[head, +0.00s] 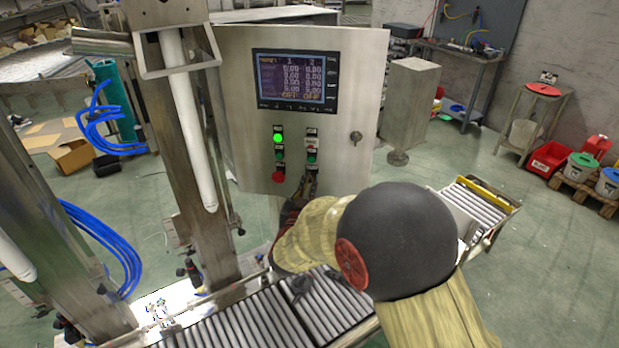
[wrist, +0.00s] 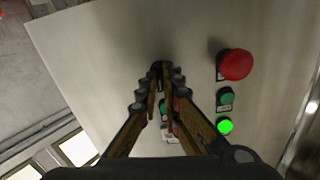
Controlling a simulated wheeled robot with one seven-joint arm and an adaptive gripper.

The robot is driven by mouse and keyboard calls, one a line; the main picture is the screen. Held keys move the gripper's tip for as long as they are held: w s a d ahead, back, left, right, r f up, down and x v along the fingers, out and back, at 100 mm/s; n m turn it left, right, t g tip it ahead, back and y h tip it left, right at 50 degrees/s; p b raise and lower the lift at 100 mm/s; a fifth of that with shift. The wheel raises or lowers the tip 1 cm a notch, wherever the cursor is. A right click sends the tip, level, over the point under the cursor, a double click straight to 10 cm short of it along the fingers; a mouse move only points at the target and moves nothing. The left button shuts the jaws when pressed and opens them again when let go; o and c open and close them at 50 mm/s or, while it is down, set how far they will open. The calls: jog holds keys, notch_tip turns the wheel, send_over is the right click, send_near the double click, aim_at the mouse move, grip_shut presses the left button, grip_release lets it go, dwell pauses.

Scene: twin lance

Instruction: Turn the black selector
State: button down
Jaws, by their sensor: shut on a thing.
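The black selector (wrist: 157,68) is on the grey control panel, at the foot of the right button column as the head view shows it. Only a small dark part of it shows between my fingertips in the wrist view; in the head view my gripper hides it. My gripper (head: 312,178) reaches the panel from the front. In the wrist view its two fingers (wrist: 162,80) come together on the selector from both sides and are shut on it. The angle of the selector cannot be made out.
The panel (head: 355,90) carries a screen (head: 296,80), a lit green button (head: 278,137), a red mushroom button (head: 278,176) beside the selector, and a keyed lock (head: 355,137). A roller conveyor (head: 240,325) runs below. A steel column (head: 175,140) stands left of the panel.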

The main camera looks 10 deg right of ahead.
jog(key=n+p, duration=0.4)
jog(key=n, duration=0.1)
jog(key=shift+a+r+n, duration=0.1)
jog(key=shift+n, duration=0.3)
jog(key=n+p, duration=0.3)
jog(key=n, duration=0.1)
jog(key=shift+n, duration=0.4)
jog(key=c, duration=2)
grip_release()
jog(key=shift+w, duration=0.1)
jog(key=shift+a, duration=0.1)
jog(key=v, duration=1.2)
